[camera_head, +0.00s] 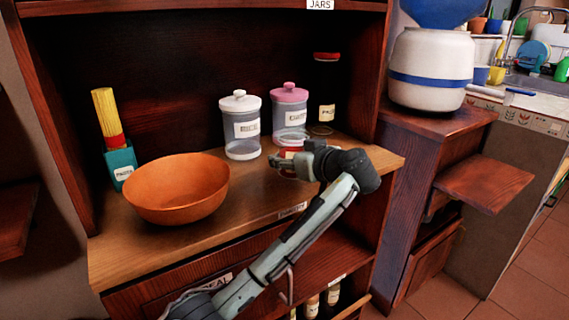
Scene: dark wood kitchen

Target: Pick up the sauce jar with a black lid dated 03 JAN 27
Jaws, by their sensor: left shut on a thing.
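My left gripper (283,166) reaches in over the shelf board and is shut on a small red-and-white thing (289,153), probably a jar. The fingers hide most of it, so its lid and any date cannot be read. I cannot tell if it still touches the board. Behind it stands a tall dark jar (326,88) with a red lid and a cream label; its small print is too small to read. No black lid can be made out. My right gripper is not in view.
An orange bowl (176,202), a teal pasta box (121,165), a white-lidded jar (241,128) and a pink-lidded jar (290,112) stand on the shelf board (130,254). A white-and-blue container (431,65) stands at right. Bottles (312,305) stand below. The board's front centre is clear.

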